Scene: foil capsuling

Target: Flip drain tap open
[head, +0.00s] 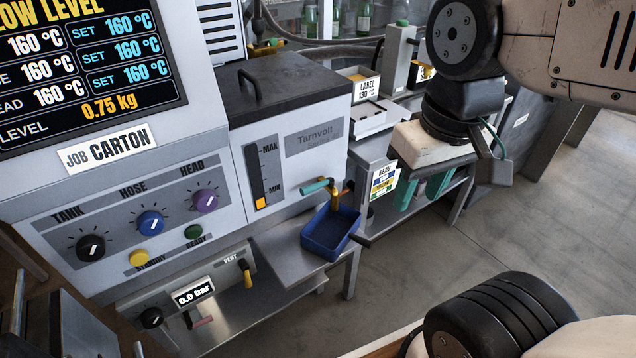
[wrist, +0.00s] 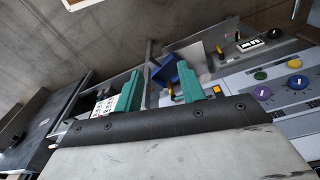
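The drain tap is a brass fitting (head: 335,195) low on the front of the grey Tarnvolt tank. Its teal lever (head: 316,187) points left in the head view, roughly level. A blue tray (head: 330,235) sits below the tap; it also shows between the fingers in the wrist view (wrist: 165,73). My gripper (head: 421,196) has two teal fingers, spread apart with nothing between them. It hangs to the right of the tap, clear of it. In the wrist view my gripper (wrist: 161,78) faces the tray, and a small brass part shows near the right finger, with the lever not clearly visible.
A sign with coloured bands (head: 383,180) stands between the tap and my gripper. A control panel with knobs (head: 140,220) is at left. A pressure panel with a yellow-handled vent lever (head: 245,272) is below. Open floor (head: 560,210) lies to the right.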

